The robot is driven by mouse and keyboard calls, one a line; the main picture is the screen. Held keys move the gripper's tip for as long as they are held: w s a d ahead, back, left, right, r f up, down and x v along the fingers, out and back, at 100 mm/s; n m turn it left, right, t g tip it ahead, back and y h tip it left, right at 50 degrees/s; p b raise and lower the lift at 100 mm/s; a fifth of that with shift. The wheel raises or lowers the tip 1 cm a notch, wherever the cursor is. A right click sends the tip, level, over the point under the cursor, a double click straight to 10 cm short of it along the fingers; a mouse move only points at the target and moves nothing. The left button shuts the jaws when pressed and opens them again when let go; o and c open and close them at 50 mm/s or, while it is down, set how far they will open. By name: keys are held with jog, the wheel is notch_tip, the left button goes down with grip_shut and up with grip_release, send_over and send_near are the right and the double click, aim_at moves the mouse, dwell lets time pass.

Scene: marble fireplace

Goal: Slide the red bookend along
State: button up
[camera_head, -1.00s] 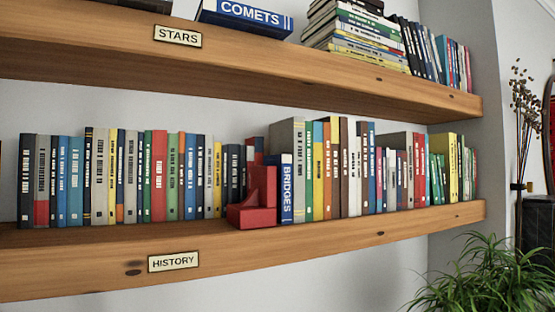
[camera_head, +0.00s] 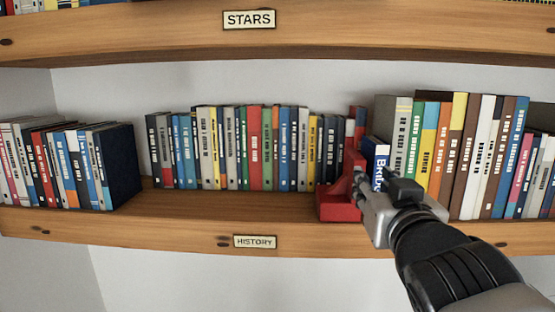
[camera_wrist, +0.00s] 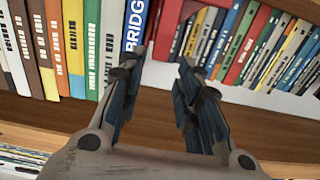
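The red bookend (camera_head: 338,205) stands on the History shelf, its low base at the front and its upright behind. It leans up close to the blue Bridges book (camera_head: 379,158) on its right. My gripper (camera_head: 360,182) is in front of the bookend's right side and the Bridges book, hiding part of both. In the wrist view, which looks upside down, my gripper (camera_wrist: 158,68) has its two fingers apart with nothing held between them. The red bookend (camera_wrist: 167,32) and Bridges book (camera_wrist: 134,26) show beyond the fingertips. Contact with the bookend cannot be told.
A row of books (camera_head: 250,150) stands left of the bookend. More books (camera_head: 460,150) stand to the right. Another group (camera_head: 60,165) is at far left, with a short bare gap after it. The upper shelf (camera_head: 300,40) hangs above; the History shelf's front edge (camera_head: 160,232) is below.

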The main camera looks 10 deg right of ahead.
aim_at(351, 156)
jog(key=shift+a+r, duration=0.1)
jog(key=shift+a, duration=0.1)
jog(key=shift+w, duration=0.1)
jog(key=p+x, duration=0.2)
jog(key=x, duration=1.5)
jog(key=shift+d, duration=0.15)
grip_shut()
